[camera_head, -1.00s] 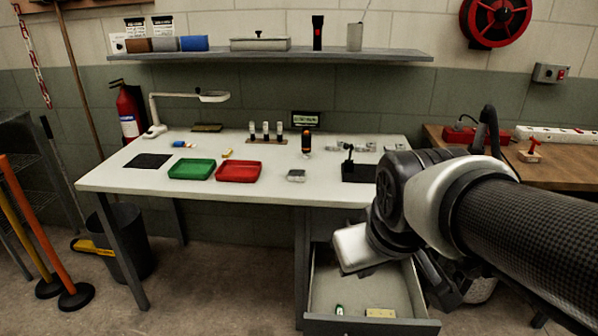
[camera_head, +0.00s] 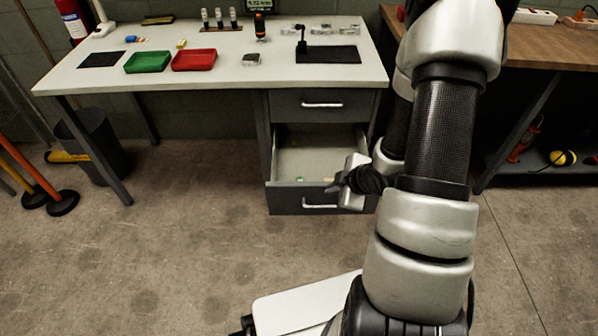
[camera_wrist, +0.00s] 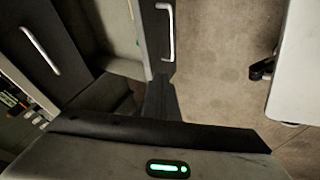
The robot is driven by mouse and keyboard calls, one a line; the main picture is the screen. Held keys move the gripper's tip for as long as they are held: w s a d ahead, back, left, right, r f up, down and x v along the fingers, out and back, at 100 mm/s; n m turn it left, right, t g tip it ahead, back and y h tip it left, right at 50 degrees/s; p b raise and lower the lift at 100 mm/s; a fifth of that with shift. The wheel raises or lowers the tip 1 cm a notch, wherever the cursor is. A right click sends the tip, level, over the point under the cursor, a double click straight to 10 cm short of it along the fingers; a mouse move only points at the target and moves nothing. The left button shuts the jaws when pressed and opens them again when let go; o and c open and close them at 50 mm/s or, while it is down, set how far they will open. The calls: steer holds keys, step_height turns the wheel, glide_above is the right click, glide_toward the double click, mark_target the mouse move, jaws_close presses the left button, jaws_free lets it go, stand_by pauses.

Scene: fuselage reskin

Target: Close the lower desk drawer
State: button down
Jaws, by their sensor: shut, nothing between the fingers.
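The lower desk drawer (camera_head: 295,203) stands open, pulled out under the desk, with a grey front, a pale inside and a silver bar handle (camera_head: 320,206). The same drawer front (camera_wrist: 156,45) and its handle (camera_wrist: 167,32) show sideways in the wrist view. My gripper (camera_head: 337,184) is shut and empty at the right part of the drawer front, partly covering it. In the wrist view the dark fingers (camera_wrist: 158,92) reach to the end of the drawer front; I cannot tell whether they touch it.
The upper drawer (camera_head: 290,105) is closed. The white desk top (camera_head: 220,70) holds a green tray (camera_head: 148,62), a red tray (camera_head: 194,60) and small items. A wooden bench (camera_head: 540,45) stands at the right. The floor in front of the drawer is clear.

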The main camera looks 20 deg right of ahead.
steer(key=s+a+f, duration=0.1)
steer(key=a+f, duration=0.1)
steer(key=b, duration=0.3)
glide_toward(306, 191)
steer(key=shift+n+y, duration=0.3)
steer(key=shift+y, duration=0.1)
steer(key=f, duration=0.2)
steer(key=w+f, duration=0.1)
steer(key=f, duration=0.1)
steer(key=shift+a, duration=0.35)
steer(key=shift+w+d, duration=0.15)
steer(key=shift+w, duration=0.5)
steer(key=shift+w, duration=0.1)
